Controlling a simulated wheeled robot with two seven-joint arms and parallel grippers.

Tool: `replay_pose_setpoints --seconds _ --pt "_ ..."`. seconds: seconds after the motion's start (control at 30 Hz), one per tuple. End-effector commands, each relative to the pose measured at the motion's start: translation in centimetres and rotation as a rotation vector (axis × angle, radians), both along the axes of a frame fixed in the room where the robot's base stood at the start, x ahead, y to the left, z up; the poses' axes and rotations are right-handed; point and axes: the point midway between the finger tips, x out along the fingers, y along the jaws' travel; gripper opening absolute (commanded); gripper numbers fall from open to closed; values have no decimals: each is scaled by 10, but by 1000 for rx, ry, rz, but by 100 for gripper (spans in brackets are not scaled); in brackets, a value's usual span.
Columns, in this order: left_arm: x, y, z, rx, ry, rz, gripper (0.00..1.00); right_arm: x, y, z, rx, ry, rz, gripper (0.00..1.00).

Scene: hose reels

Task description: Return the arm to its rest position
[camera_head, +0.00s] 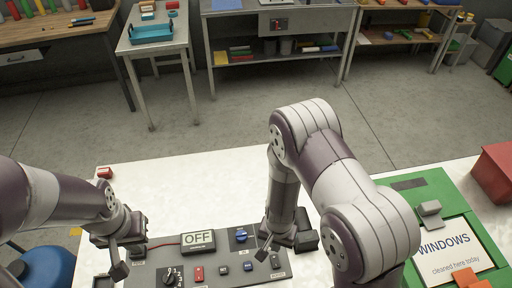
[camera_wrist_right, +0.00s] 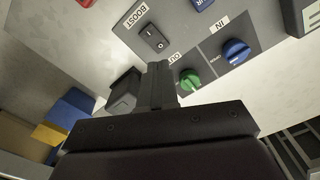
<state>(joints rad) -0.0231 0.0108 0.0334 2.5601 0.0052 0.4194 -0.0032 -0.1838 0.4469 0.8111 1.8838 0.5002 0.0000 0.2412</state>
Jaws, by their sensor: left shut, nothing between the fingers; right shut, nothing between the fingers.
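My right arm reaches over the white table in the head view, and its shut, empty gripper (camera_head: 266,246) is over the right part of the grey control panel (camera_head: 218,257). In the right wrist view the shut fingers (camera_wrist_right: 158,85) are close to a green knob (camera_wrist_right: 190,80) marked OUT. A blue knob (camera_wrist_right: 236,51) marked IN and a black BOOST rocker switch (camera_wrist_right: 152,37) also show there. My left gripper (camera_head: 118,262) is shut and empty by the panel's left end. The arm hides part of the panel's right side in the head view.
The panel carries an OFF display (camera_head: 198,241), a black dial (camera_head: 172,277) and a red switch (camera_head: 197,273). A green board with a WINDOWS sign (camera_head: 450,250) and a red box (camera_head: 494,172) are at right. A small red object (camera_head: 104,172) lies at the table's left edge.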

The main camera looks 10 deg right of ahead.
Motion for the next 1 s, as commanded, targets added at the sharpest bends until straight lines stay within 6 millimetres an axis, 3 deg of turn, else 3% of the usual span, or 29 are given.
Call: replay_pose_setpoints --seconds 0.13,0.2,0.27,0.4,0.5,0.6,1.0 --pt "0 0 0 0 0 0 0 -5 1 0 7 25 34 0" --pt "0 0 0 0 0 0 0 -28 2 6 23 101 127 0" --pt "0 0 -6 0 0 0 0 -37 3 33 53 141 272 0" --pt "0 0 -29 0 0 0 0 -41 -15 102 59 102 531 0" --pt "0 0 -42 0 0 0 0 -42 -32 138 14 17 610 0" --pt "0 0 -50 0 0 0 0 -31 -41 160 -26 -92 598 0" --pt "0 0 -48 0 0 0 0 -25 -43 167 -30 -116 580 0"
